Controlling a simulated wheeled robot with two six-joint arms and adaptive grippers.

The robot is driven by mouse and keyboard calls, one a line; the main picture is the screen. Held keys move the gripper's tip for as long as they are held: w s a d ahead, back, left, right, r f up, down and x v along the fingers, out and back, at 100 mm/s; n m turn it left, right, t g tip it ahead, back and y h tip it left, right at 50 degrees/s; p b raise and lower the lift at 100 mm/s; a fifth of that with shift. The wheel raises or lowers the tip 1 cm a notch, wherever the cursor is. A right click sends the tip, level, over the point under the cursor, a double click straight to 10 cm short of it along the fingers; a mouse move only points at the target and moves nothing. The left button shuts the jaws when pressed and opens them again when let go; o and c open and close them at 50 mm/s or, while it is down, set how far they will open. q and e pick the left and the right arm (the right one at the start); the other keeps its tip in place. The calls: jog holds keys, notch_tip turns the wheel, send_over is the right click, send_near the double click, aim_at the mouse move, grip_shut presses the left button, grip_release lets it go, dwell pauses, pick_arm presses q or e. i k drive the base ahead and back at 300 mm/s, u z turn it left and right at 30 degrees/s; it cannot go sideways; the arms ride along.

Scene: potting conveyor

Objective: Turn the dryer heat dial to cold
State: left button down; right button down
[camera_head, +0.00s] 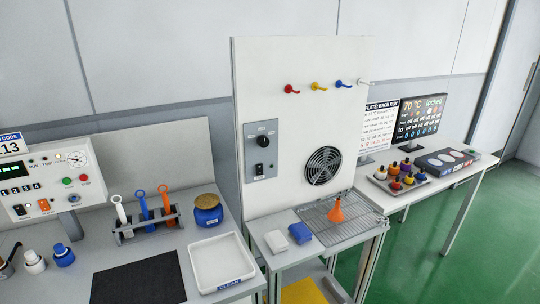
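The dryer is a white upright panel (290,90) in the middle of the view. A grey control box (260,165) is mounted on its left part. A black round dial (263,141) sits on this box, with small dark labels around it. The label text and the dial's setting are too small to read. Below the dial is a small switch (259,168). A round black fan grille (323,165) is to the right.
A wire rack (362,215) with an orange funnel (337,210) stands below the fan. White and blue blocks (299,232) lie left of it. A white tray (248,262), a blue jar (207,212) and a tool rack (122,238) occupy the left bench. Coloured hooks are above.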

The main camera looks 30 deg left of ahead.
aim_at(264, 142)
jog(key=z, duration=0.05)
jog(key=k, duration=0.5)
jog(key=u, duration=1.4)
jog(key=i, duration=0.95)
jog(key=z, duration=1.95)
